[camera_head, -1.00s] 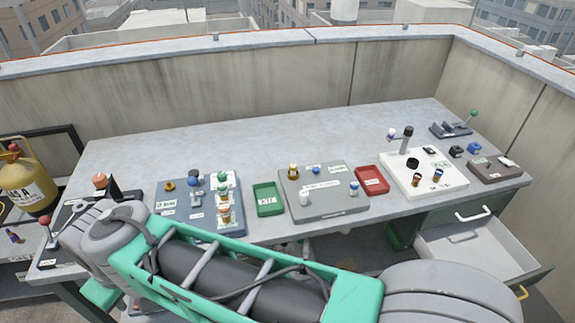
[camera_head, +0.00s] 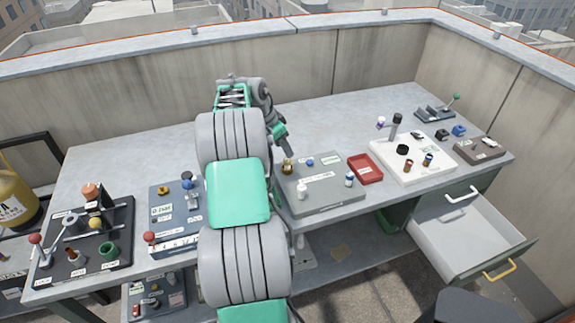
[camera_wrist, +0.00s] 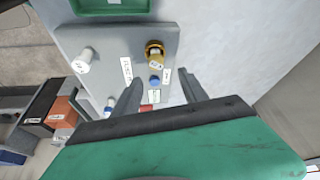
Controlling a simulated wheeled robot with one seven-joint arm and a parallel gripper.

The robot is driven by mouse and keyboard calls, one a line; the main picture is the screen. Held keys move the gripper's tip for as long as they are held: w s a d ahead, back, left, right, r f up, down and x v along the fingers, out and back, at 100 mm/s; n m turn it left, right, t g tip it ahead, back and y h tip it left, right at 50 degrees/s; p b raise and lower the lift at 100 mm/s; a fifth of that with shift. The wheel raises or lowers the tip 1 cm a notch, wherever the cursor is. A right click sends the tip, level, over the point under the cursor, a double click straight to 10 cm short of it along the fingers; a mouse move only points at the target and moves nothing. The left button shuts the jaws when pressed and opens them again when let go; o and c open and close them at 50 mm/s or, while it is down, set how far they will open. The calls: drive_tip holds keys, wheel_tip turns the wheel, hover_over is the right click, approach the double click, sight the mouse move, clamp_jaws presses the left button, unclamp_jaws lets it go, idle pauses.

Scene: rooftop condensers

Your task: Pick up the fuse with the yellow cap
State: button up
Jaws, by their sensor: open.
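The fuse with the yellow cap (camera_head: 287,167) stands upright on the grey board (camera_head: 330,203). In the wrist view its gold-yellow cap (camera_wrist: 154,48) is seen beyond the fingertips, a little left of the middle. My gripper (camera_head: 281,137) is just behind and above it in the head view. In the wrist view my gripper (camera_wrist: 160,88) is open, with its fingers apart and nothing held. A small blue-topped part (camera_wrist: 155,82) shows between the fingers. A white-capped fuse (camera_head: 301,190) stands nearby on the same board.
A blue-capped fuse (camera_head: 349,180) stands on the board's right side. A red tray (camera_head: 366,169) and a white board (camera_head: 415,162) lie to the right. An open drawer (camera_head: 470,238) juts out at the front. My arm hides the green tray in the head view.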

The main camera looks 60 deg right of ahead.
sight(287, 160)
drive_tip(key=x, duration=0.2)
drive_tip(key=p+x, duration=0.1)
drive_tip(key=x, duration=0.1)
drive_tip(key=a+p+x, duration=0.1)
drive_tip(key=x, duration=0.1)
drive_tip(key=shift+f, duration=0.3)
drive_tip(key=shift+d+f, duration=0.15)
drive_tip(key=shift+f, duration=0.2)
clamp_jaws()
